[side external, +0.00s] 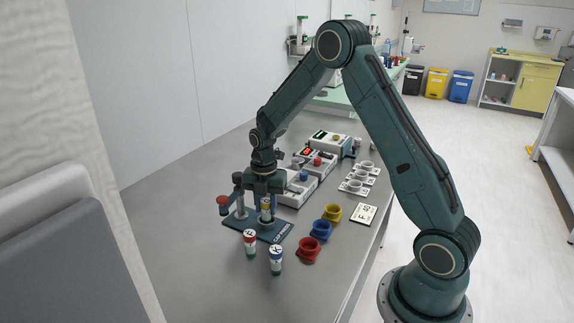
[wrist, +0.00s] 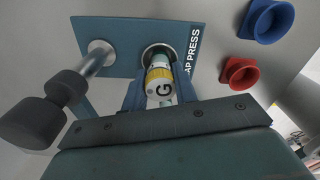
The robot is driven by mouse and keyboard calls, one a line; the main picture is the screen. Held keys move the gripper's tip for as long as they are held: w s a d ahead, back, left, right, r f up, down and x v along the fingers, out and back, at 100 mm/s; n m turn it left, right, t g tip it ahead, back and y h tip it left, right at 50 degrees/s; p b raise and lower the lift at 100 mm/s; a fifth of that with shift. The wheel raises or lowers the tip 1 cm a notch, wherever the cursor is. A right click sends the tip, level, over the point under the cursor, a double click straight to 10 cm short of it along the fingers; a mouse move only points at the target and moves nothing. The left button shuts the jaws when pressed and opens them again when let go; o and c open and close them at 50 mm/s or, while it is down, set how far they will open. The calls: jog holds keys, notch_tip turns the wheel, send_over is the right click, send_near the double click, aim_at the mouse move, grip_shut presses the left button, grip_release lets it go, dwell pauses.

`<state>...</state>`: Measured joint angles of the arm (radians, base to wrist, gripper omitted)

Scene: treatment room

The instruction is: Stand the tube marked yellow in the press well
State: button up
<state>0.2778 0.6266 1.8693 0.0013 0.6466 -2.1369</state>
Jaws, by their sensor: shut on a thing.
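My gripper (side external: 266,198) is shut on the yellow-banded tube (side external: 266,207), which has a white cap lettered G in the wrist view (wrist: 160,82). The tube is upright between the two fingers. Its lower end lines up with the ringed press well (wrist: 158,50) in the wrist view; I cannot tell how deep it sits. The well is in the blue base of the cap press (side external: 272,233), lettered on one edge. The press's post and dark knob (wrist: 66,88) stand beside my gripper on the left.
A red-marked tube (side external: 250,243) and a blue-marked tube (side external: 276,260) stand in front of the press. Yellow (side external: 332,213), blue (side external: 321,230) and red (side external: 308,250) cups are to the right. The left tabletop is clear.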

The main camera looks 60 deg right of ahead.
aim_at(265, 202)
jog(key=shift+f, duration=0.65)
dwell(0.7)
jog(key=o, duration=0.7)
jog(key=shift+r, duration=0.1)
jog(key=shift+r, duration=5.45)
